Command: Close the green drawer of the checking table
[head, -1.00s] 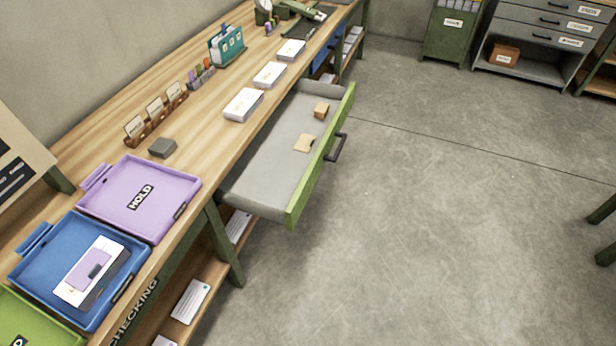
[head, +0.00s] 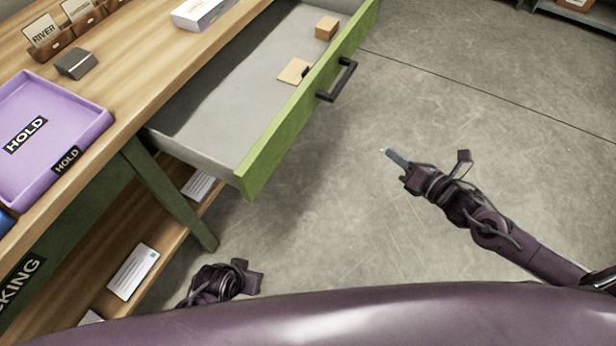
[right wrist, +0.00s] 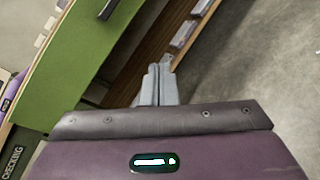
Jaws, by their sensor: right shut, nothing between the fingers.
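The green drawer (head: 284,122) of the checking table (head: 98,138) stands pulled out, its grey inside showing. Its black handle (head: 337,82) is on the outer face of the green front. In the right wrist view, the green front (right wrist: 70,62) is at the left, with part of the handle (right wrist: 107,9) at the top. My right gripper (head: 388,152) is shut and empty, outside the drawer front and apart from it, to the lower right of the handle. Its closed fingers (right wrist: 158,84) show in the wrist view. My left gripper (head: 254,277) is low beside the table; its fingers are unclear.
A small brown box (head: 326,27) and a flat tan piece (head: 294,71) lie in the drawer. A purple HOLD tray (head: 85,98) and a dark grey block (head: 76,64) are on the tabletop. A lower shelf (head: 165,235) holds papers. The floor right of the drawer is clear.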

